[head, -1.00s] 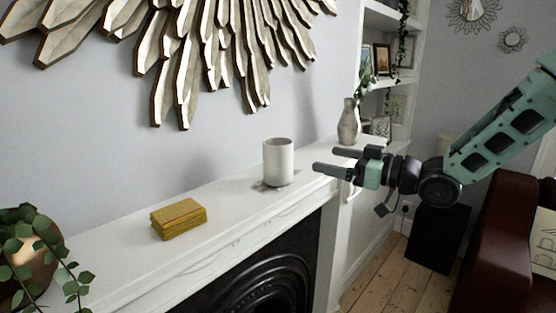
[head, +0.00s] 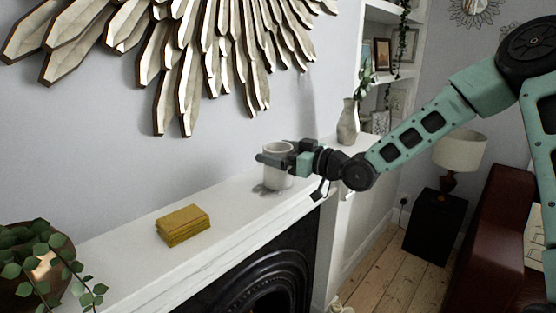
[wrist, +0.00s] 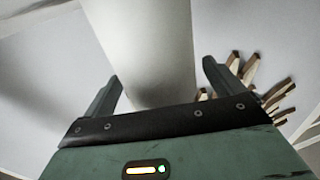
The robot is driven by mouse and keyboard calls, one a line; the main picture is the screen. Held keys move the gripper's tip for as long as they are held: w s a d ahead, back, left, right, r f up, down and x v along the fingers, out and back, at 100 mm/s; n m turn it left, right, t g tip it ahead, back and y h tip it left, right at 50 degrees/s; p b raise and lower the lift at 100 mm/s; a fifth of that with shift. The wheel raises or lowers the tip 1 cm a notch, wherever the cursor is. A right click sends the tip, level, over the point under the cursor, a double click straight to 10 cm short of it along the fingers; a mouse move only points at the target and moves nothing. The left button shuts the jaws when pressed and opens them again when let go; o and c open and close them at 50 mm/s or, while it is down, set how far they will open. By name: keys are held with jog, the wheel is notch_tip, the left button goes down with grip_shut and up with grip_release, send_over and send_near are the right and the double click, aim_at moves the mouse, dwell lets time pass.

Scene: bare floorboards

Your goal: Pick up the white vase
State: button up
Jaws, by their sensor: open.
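The white vase (head: 277,179), a plain upright cylinder, stands on the white mantelpiece (head: 125,262). My gripper (head: 271,152) reaches in from the right at the height of the vase's rim and hides part of its top. In the wrist view the vase (wrist: 142,45) is a pale column between the two fingers of my gripper (wrist: 162,70). The fingers are open, one on each side, with a visible gap on the right. The vase's far side is hidden.
A yellow stack of books or cards (head: 183,225) lies left of the vase. A grey vase with leaves (head: 348,122) stands beyond my wrist. A potted plant (head: 40,265) is at the lower left. A sunburst wall decoration (head: 190,60) hangs above the mantelpiece.

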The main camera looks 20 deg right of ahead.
jog(key=shift+w+a, duration=0.15)
jog(key=c, duration=1.3)
jog(key=shift+o, duration=0.2)
